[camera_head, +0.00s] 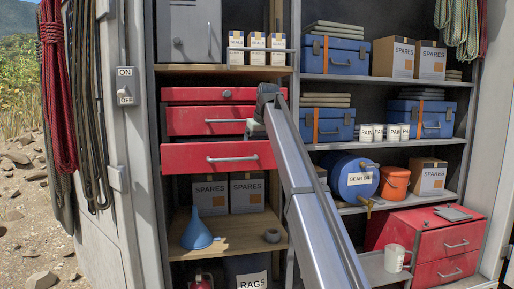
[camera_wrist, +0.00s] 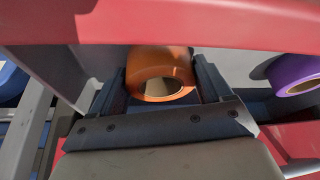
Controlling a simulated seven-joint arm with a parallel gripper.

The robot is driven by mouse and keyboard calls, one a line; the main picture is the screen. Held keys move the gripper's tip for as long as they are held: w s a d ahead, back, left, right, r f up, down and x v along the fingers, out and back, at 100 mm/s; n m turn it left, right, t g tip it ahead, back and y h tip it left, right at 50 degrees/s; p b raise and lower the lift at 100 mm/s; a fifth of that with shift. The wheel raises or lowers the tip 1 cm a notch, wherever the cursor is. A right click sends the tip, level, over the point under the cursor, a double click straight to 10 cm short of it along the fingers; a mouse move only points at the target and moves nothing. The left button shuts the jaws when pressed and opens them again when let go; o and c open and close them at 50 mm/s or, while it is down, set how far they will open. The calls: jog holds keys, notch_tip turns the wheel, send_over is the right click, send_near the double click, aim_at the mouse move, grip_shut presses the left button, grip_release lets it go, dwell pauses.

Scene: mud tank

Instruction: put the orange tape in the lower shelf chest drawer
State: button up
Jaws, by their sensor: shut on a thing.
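The orange tape (camera_wrist: 160,68) is a roll held between the two fingers of my gripper (camera_wrist: 161,82) in the wrist view. In the head view, my gripper (camera_head: 264,108) is at the right end of the upper-left red drawer chest (camera_head: 205,121); the tape is hidden there. That chest's bottom drawer (camera_head: 190,158) is pulled out. In the wrist view, red drawer edges (camera_wrist: 250,22) lie beyond and below the fingers. A second red chest (camera_head: 430,243) stands low at the right, its drawers apparently shut.
A purple tape roll (camera_wrist: 294,75) lies right of my gripper in the wrist view. A blue funnel (camera_head: 197,236) and a grey tape roll (camera_head: 271,236) sit on the wooden shelf (camera_head: 240,241). A white mug (camera_head: 395,257) stands before the lower chest, and a blue drum (camera_head: 352,180) lies above.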

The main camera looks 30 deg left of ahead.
jog(key=o, duration=1)
jog(key=shift+f, duration=0.1)
jog(key=v, duration=1.2)
